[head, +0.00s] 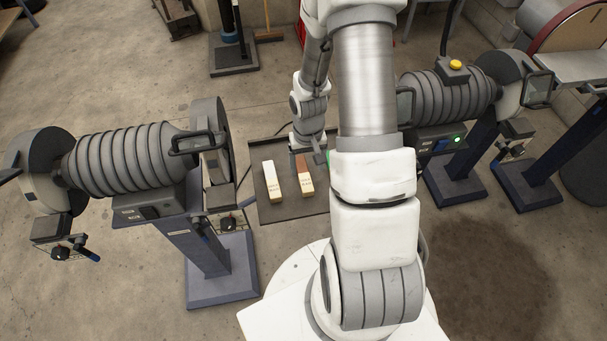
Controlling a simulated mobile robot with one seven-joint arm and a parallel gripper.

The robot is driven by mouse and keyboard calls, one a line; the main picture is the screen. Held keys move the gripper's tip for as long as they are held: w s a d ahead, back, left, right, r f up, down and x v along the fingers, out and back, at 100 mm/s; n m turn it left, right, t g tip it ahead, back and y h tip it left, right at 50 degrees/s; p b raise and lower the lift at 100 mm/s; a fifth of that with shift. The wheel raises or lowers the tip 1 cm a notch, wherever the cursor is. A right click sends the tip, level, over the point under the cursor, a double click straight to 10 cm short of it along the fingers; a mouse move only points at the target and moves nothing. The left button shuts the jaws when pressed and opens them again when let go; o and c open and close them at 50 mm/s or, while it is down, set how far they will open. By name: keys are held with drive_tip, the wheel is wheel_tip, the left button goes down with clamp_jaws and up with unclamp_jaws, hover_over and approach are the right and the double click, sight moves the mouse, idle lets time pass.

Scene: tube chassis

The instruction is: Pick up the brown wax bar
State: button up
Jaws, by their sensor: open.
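The brown wax bar (302,165) lies on a dark tray (262,214), left of my arm. Its far end is brown and its near end is in a cream wrapper with print too small to read. My gripper (303,151) is at the far end of the brown bar and partly covers it. The fingers are small and mostly hidden, but the gripper is open. I cannot tell whether the fingers are around the bar or above it.
A white wax bar (271,179) lies on the tray, left of the brown one. A bit of something green (328,156) shows beside my arm. Grey polishing machines stand left (125,160) and right (450,95). My arm hides the tray's right part.

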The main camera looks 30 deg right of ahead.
sight(305, 178)
drive_tip(key=shift+w+f, duration=0.25)
drive_tip(key=shift+f, duration=1.2)
drive_tip(key=shift+w+f, duration=0.2)
drive_tip(key=shift+f, duration=1.25)
clamp_jaws()
